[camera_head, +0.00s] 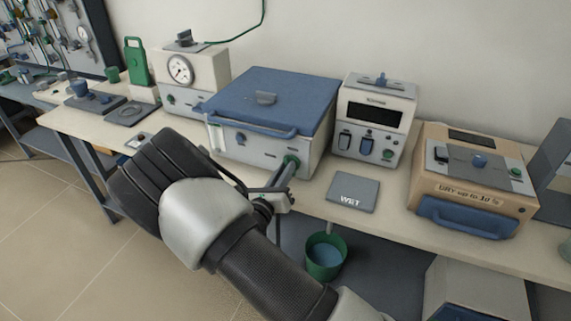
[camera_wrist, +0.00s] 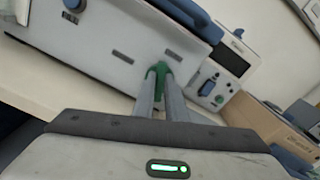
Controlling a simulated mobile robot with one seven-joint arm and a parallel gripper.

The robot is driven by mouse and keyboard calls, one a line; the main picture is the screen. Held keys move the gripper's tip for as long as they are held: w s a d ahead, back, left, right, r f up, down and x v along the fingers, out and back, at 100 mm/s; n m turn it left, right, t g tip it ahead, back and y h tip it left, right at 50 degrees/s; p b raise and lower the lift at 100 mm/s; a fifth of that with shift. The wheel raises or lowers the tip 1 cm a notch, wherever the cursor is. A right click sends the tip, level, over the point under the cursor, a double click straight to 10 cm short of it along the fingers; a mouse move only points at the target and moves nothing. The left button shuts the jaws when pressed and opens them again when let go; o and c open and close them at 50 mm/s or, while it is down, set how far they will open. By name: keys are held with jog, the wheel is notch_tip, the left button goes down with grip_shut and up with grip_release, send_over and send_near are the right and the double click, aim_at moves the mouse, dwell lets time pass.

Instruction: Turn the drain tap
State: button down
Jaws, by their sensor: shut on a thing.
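The drain tap (camera_wrist: 159,70) is green and sits low on the front of a white box with a blue lid (camera_head: 272,98). In the head view the green tap (camera_head: 291,161) shows just beyond my fingers, near the box's lower right front corner. My gripper (camera_head: 284,177) reaches up to the tap from the front. In the wrist view my gripper's two fingers (camera_wrist: 160,85) are close together on the green tap. The fingers hide most of the tap, so I cannot tell how far it is turned.
A green bucket (camera_head: 326,269) with blue inside stands below the bench edge. A grey "WET" plate (camera_head: 353,194) lies right of the box. A white instrument (camera_head: 373,118) and a tan box with a blue handle (camera_head: 473,180) stand further right. A gauge box (camera_head: 189,80) is left.

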jog(key=n+p, duration=0.2)
jog(key=n, duration=0.1)
jog(key=shift+a+r+n+p, duration=0.1)
jog(key=shift+r+n+p, duration=0.05)
jog(key=shift+n+p, duration=0.25)
jog(key=n+p, duration=0.2)
jog(key=n, duration=0.1)
jog(key=shift+a+n, duration=0.1)
jog(key=shift+n, duration=0.2)
jog(key=n+p, duration=0.1)
jog(key=n, duration=0.2)
jog(key=n+p, duration=0.1)
jog(key=n, duration=0.1)
jog(key=shift+f+n, duration=0.4)
jog(key=c, duration=1.8)
grip_release()
jog(key=v, duration=1.7)
jog(key=shift+s, duration=0.15)
